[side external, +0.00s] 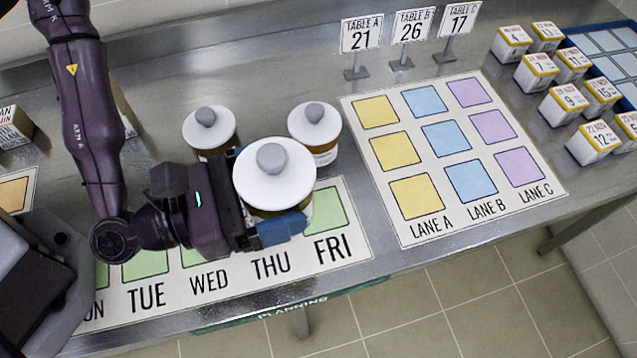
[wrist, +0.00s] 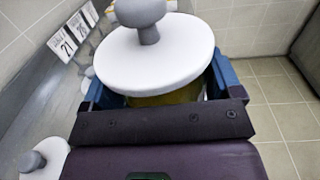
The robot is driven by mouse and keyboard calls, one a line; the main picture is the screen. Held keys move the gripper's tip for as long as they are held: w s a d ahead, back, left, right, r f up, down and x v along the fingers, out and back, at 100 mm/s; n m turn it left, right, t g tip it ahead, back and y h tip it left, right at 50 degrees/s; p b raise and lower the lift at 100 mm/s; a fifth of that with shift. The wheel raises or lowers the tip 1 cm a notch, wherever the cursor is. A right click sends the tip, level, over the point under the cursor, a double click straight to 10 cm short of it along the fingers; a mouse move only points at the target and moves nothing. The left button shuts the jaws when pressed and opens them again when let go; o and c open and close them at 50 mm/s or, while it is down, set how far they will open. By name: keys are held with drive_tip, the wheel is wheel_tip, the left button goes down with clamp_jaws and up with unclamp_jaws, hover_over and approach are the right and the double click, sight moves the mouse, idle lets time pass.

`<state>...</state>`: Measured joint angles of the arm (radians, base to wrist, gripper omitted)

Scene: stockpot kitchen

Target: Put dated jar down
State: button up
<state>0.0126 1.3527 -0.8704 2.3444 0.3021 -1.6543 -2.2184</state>
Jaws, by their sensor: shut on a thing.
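My gripper (side external: 268,222) is shut on a jar (side external: 275,181) with a wide white lid and grey knob. The jar is held upright over the THU and FRI end of the weekday mat (side external: 150,298). In the wrist view, the same jar (wrist: 155,52) sits between the blue fingers of my gripper (wrist: 158,92). Its date label is hidden, and I cannot tell its exact height above the mat. A green square (side external: 326,212) above FRI is partly visible; the held jar and gripper cover the THU square.
Two similar jars, a left one (side external: 209,128) and a right one (side external: 315,127), stand close behind the held jar. The lane mat (side external: 408,222) to the right is empty. Table signs (side external: 402,40) stand behind it, and several dated boxes (side external: 570,103) at far right.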

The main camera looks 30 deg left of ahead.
sight(257, 161)
drive_tip(key=shift+s+a+r, duration=0.4)
drive_tip(key=shift+s+a, duration=0.1)
drive_tip(key=shift+a, duration=0.15)
drive_tip(key=shift+r, duration=2.5)
drive_tip(key=w+a+f+n+t+y, duration=0.15)
drive_tip(key=w+a+n+y, duration=0.4)
drive_tip(key=a, duration=0.75)
drive_tip(key=w+a+f+n+t+y, duration=0.1)
drive_tip(key=w+a+n+t+y, duration=0.2)
drive_tip(key=w+a+y, duration=0.8)
drive_tip(key=s+a+r+n+g+y, duration=0.1)
drive_tip(key=s+a+n+g+y, duration=0.3)
drive_tip(key=a, duration=1.1)
drive_tip(key=s+a+r+n+g+y, duration=0.1)
drive_tip(key=s+a+n+y, duration=0.5)
drive_tip(key=a, duration=0.9)
drive_tip(key=shift+m+h, duration=0.55)
drive_tip(key=shift+h, duration=0.3)
wheel_tip(257, 161, down, 17)
drive_tip(key=shift+s+d+f, duration=0.1)
drive_tip(key=shift+s+f, duration=0.05)
drive_tip(key=shift+f, duration=0.15)
